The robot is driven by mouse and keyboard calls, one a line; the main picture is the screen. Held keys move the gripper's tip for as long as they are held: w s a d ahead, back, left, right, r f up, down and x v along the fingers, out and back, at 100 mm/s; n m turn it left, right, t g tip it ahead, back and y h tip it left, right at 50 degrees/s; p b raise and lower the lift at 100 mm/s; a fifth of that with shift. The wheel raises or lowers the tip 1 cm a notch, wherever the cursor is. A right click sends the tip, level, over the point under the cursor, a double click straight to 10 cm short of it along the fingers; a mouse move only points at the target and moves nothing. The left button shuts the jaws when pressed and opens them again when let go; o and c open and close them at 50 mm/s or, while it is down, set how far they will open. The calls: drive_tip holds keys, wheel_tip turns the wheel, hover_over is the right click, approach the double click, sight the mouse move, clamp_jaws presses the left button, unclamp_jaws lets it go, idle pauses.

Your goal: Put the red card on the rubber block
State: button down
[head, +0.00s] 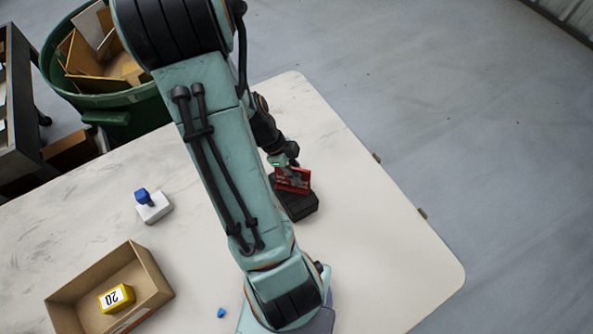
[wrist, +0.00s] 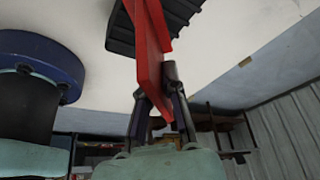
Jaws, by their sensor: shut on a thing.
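The red card (head: 293,179) is held on edge by my gripper (head: 284,160), over the black rubber block (head: 300,207) on the table. In the wrist view the red card (wrist: 152,40) stands between the two fingertips of my gripper (wrist: 156,85), which are shut on it. The ribbed rubber block (wrist: 121,38) shows behind the card there. I cannot tell whether the card touches the block. The arm hides part of the block's left side in the head view.
A cardboard box (head: 152,268) holding a yellow block (head: 117,298) marked 20 stands at the lower left. A white block with a blue top (head: 142,196) and a small blue piece (head: 221,313) lie nearby. A green bin (head: 107,101) stands beyond the table. The table's right side is clear.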

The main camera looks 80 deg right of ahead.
drive_tip(key=c, duration=1.2)
unclamp_jaws()
drive_tip(key=shift+f, duration=0.1)
drive_tip(key=shift+c, duration=0.2)
drive_tip(key=v, duration=1.2)
drive_tip(key=w+a+r+n+t, duration=0.2)
drive_tip(key=w+a+n, duration=0.2)
drive_tip(key=a+n, duration=0.45)
drive_tip(key=w+a+r+n+t, duration=0.1)
drive_tip(key=w+a+n, duration=0.3)
drive_tip(key=n, duration=0.7)
drive_tip(key=s+a+r+n+t, duration=0.1)
drive_tip(key=s+a+n, duration=0.3)
drive_tip(key=a+n, duration=0.8)
drive_tip(key=n, duration=0.6)
drive_tip(key=shift+a+y, duration=0.25)
drive_tip(key=shift+y, duration=0.15)
